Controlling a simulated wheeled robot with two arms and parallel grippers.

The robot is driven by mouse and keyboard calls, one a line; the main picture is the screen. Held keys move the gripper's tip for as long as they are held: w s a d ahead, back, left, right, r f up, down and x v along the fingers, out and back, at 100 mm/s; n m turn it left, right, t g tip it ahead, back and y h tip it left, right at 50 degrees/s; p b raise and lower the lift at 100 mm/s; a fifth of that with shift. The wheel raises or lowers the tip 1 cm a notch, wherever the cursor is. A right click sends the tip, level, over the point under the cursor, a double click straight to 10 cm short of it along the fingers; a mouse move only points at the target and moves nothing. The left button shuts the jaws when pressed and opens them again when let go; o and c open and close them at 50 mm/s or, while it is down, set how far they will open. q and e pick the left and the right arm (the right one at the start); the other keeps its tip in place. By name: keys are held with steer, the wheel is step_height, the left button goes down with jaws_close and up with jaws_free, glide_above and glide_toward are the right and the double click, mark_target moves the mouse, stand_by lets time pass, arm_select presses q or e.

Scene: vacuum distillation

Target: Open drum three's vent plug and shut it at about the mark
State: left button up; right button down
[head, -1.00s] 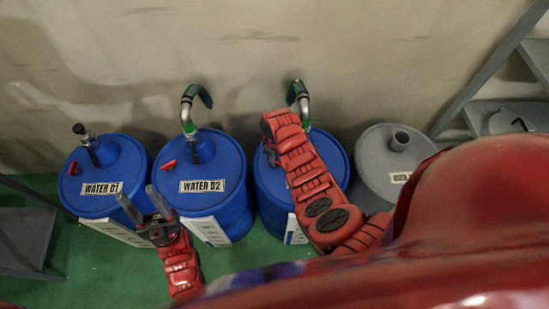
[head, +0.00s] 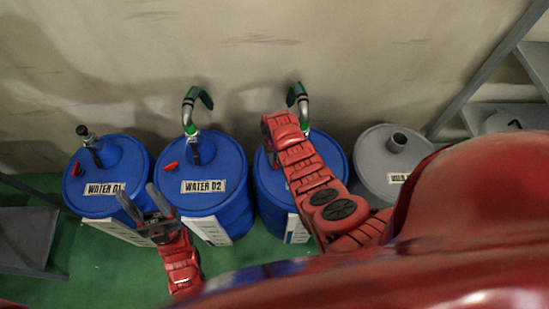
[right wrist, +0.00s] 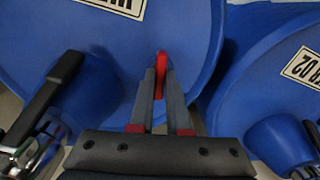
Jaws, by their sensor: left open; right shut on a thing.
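Drum three (head: 333,165) is the third blue drum from the left in the head view. My right arm lies across its top and hides its label and plug there. In the right wrist view my right gripper (right wrist: 160,92) is shut on the red vent plug (right wrist: 162,72) near the edge of the blue lid (right wrist: 195,30). Whether the plug is open or shut I cannot tell. A white strip (head: 297,228) runs down drum three's front; any mark on it is unreadable. My left gripper (head: 138,194) is open and empty in front of drums one and two.
Blue drums WATER 01 (head: 100,205) and WATER 02 (head: 220,160) stand to the left, each with a red plug. A grey drum (head: 372,160) stands to the right.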

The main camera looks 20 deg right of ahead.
steer(key=shift+m+p, duration=0.3)
steer(key=shift+m, duration=0.9)
steer(key=c, duration=0.9)
jaws_free()
step_height(320, 180, up, 17)
steer(key=shift+r+p, duration=0.2)
steer(key=shift+p, duration=1.05)
